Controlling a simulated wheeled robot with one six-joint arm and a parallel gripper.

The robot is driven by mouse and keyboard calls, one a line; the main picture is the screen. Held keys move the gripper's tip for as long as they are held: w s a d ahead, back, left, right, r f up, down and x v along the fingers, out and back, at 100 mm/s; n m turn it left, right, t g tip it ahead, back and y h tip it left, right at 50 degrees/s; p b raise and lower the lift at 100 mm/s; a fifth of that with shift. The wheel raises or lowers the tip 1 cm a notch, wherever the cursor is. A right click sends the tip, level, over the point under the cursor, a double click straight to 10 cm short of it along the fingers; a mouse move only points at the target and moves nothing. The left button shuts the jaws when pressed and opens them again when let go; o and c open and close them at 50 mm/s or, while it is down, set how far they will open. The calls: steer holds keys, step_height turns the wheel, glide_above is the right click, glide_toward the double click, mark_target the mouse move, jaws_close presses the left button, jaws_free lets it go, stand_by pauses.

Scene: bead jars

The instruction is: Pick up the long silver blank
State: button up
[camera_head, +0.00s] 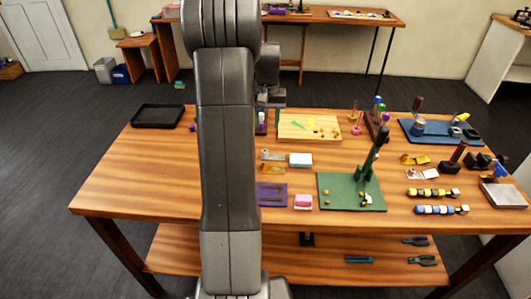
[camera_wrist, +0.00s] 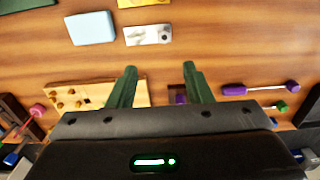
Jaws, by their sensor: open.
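A flat silver blank (camera_wrist: 148,35) with a dark round mark near one end lies on the table in the wrist view, beyond my fingertips. In the head view it appears as a small pale strip (camera_head: 272,155) just right of my arm. Another silver piece (camera_head: 422,174) lies at the right of the table; I cannot tell which is longer. My gripper (camera_wrist: 160,68) is open with nothing between its green fingers. In the head view it is mostly hidden behind my arm.
A light blue block (camera_wrist: 92,28) lies beside the silver blank, and a gold piece (camera_wrist: 144,3) is just past it. A wooden peg board (camera_head: 310,127), a green board (camera_head: 350,204) with an upright post, and a purple tray (camera_head: 271,184) stand nearby. The table's left part is mostly clear.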

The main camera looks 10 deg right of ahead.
glide_above(264, 151)
steer(key=d, duration=0.1)
steer(key=f, duration=0.6)
steer(key=shift+w+f, duration=0.1)
steer(key=shift+w, duration=0.15)
steer(key=f, duration=0.2)
steer(key=a+f, duration=0.1)
steer(key=f, duration=0.1)
steer(key=shift+s+f+p, duration=0.15)
steer(key=shift+s+p, duration=0.05)
steer(key=shift+p, duration=0.1)
steer(key=shift+d+f, duration=0.1)
steer(key=shift+f, duration=0.35)
jaws_close()
